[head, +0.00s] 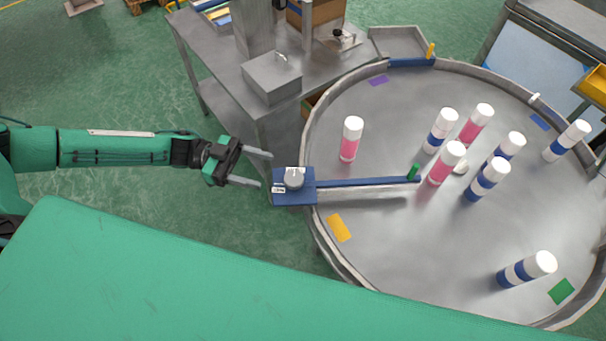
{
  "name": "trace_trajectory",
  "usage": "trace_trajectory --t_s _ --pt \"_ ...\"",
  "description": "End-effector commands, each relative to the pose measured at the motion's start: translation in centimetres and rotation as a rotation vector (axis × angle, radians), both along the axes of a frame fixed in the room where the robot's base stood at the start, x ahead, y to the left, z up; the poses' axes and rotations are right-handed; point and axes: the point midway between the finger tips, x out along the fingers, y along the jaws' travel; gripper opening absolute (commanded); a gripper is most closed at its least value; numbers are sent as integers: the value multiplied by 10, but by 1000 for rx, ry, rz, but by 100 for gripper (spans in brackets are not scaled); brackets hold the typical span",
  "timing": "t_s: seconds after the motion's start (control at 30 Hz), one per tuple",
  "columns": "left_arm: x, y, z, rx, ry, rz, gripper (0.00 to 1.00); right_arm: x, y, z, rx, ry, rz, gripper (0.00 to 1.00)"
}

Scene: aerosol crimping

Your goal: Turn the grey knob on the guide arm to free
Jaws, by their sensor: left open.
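The grey knob (294,177) sits on the blue block at the outer end of the guide arm (365,183). A small white label with dark print lies beside the knob, too small to read. The guide arm reaches from the round table's left rim inward over its top, with a green peg (413,171) near its far end. My left gripper (265,170) comes in from the left. Its two fingers are apart and empty, with the tips just left of the blue block and the knob to their right. My right gripper is not in view.
The round metal table (390,250) has a raised rim and holds several pink or blue-banded cans with white caps, one pink can (350,139) standing alone at the left. A steel bench (215,60) with a metal box (271,77) stands behind my left gripper.

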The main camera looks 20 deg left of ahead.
Motion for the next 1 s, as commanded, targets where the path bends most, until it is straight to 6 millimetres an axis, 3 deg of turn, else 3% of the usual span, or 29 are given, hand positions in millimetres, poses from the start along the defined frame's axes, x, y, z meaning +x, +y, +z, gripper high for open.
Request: trace_trajectory --t_s 0.03,0.3,0.5,0.7,1.0 --pt "0 -12 6 -3 0 -3 61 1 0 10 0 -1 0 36" --pt "-1 -67 5 -2 1 -2 61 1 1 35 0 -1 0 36" --pt "-1 -95 3 -1 0 1 61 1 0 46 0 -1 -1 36" --pt "-1 -108 1 0 0 2 61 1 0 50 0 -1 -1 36" --pt "-1 -109 0 1 -1 3 61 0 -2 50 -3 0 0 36"
